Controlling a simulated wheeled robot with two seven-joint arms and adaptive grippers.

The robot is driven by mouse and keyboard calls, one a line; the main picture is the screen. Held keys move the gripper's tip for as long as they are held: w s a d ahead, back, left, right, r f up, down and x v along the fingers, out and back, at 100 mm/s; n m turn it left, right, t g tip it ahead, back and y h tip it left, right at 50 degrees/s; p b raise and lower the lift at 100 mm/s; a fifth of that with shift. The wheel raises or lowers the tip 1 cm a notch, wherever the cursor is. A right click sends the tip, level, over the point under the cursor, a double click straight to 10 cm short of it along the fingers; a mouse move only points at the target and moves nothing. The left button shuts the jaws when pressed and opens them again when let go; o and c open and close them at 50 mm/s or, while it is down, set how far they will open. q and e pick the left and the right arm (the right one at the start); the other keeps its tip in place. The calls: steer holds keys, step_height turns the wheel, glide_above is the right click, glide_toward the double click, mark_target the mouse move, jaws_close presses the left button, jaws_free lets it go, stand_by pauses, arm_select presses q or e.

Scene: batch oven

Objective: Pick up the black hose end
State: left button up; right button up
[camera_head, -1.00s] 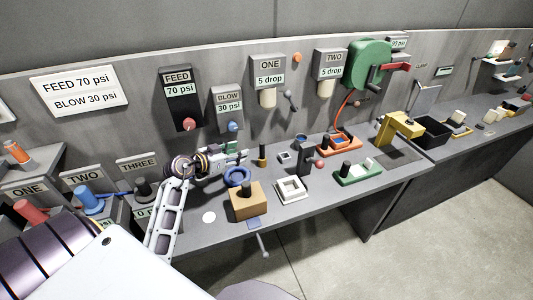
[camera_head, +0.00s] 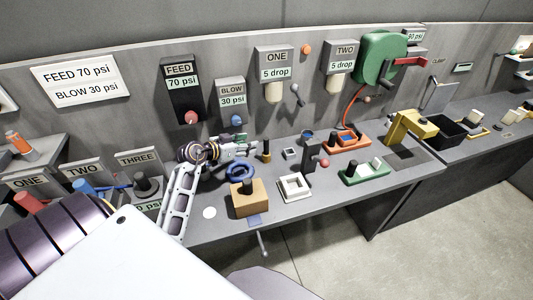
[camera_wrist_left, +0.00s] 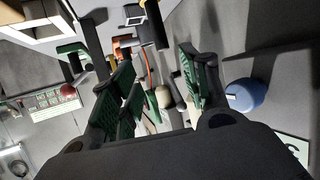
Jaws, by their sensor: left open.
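A black upright piece (camera_head: 146,184), which looks like the black hose end, stands on the station labelled THREE at the left in the head view. A blue piece (camera_head: 84,191) and a red piece (camera_head: 32,203) stand in line beside it, at TWO and ONE. My left gripper (camera_head: 246,150) is above the bench, right of the black piece and apart from it, pointing right. In the left wrist view, its green-padded fingers (camera_wrist_left: 158,92) are spread with nothing between them. The black piece is not clearly identifiable there. My right gripper is not in view.
A blue ring (camera_head: 240,172) and a tan block (camera_head: 249,203) with a black peg sit just below the left gripper. The FEED box (camera_head: 181,92) and BLOW box (camera_head: 231,98) with knobs are on the wall behind. The bench's front edge is partly clear.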

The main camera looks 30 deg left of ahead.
mark_target(266, 138)
arm_select(q)
steer(key=shift+x, duration=3.6)
steer(key=shift+w+p, duration=0.15)
steer(key=shift+p, duration=0.15)
steer(key=shift+a+p+x, duration=0.2)
steer(key=shift+p+x, duration=0.1)
steer(key=shift+x, duration=2.2)
jaws_close()
